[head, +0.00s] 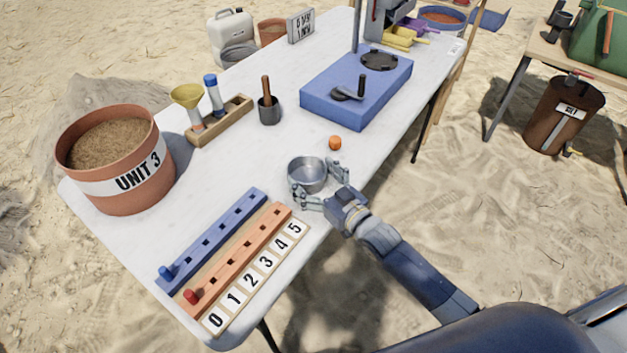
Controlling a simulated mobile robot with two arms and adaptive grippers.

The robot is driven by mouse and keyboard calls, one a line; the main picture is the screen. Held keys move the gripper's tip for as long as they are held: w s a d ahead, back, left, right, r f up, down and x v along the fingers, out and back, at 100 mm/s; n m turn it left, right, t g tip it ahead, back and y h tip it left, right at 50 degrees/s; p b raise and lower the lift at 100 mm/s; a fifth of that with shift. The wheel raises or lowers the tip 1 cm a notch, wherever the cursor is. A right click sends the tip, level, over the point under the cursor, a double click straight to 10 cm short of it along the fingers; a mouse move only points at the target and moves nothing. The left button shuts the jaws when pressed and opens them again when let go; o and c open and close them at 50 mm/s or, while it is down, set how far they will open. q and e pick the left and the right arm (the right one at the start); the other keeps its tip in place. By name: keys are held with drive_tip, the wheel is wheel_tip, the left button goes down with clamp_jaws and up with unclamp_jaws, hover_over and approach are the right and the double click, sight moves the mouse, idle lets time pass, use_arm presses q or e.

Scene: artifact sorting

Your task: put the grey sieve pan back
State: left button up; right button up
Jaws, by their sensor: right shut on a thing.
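The grey sieve pan (307,176) is a small round metal pan near the right edge of the white table, in the middle of the head view. My right gripper (322,184) is shut on the pan's near right side, with a finger on either side of it. The pan looks level; I cannot tell whether it touches the table or hangs just above it. A blue base (325,105) with a dark round plate (379,60) and a small dark scoop (347,93) on it stands farther back. My left gripper is not in view.
An orange ball (335,143) lies just behind the pan. Blue (213,240) and orange (233,255) peg rails and a number strip (257,277) lie in front. The UNIT 3 pot (118,190), wooden rack (220,122) and mortar (269,112) stand left. The table centre is clear.

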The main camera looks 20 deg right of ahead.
drive_tip(key=o, duration=0.7)
drive_tip(key=shift+f, duration=0.1)
drive_tip(key=o, duration=0.4)
drive_tip(key=shift+r, duration=0.2)
drive_tip(key=v, duration=1.2)
